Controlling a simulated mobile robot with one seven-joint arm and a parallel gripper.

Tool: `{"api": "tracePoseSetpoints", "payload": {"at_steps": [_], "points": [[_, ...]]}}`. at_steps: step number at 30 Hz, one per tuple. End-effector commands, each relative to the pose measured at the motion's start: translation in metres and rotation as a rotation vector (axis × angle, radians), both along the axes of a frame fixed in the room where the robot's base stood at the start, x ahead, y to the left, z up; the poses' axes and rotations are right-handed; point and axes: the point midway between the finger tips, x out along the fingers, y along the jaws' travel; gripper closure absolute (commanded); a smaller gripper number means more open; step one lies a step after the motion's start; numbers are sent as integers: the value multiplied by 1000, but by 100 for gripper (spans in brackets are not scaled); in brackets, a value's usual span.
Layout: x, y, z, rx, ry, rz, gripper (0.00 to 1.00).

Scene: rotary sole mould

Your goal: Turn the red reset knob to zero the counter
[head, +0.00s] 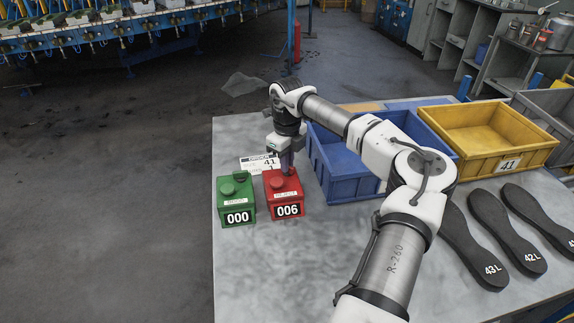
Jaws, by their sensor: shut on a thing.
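The red counter box (285,207) stands on the table's left part, with a REJECT label and a display reading 006. A round red button (278,183) shows on its top. My gripper (287,166) points down at the back right of that top, with its fingers shut on the reset knob. The knob itself is hidden by the fingers, so its turn angle cannot be seen. The green counter box (236,212) stands just left of the red one, and its display reads 000.
A blue crate (345,185) is close to the right, with a yellow crate (478,158) beyond. Several black soles (507,232) lie at right. The table front (270,270) is clear.

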Motion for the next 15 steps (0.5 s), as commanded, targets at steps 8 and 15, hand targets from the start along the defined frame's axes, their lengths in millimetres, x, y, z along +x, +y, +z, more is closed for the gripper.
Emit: {"api": "tracePoseSetpoints", "payload": {"at_steps": [8,15], "points": [[0,-1,-1,-1,-2,-264,100],[0,-1,-1,-2,-1,-492,100]]}}
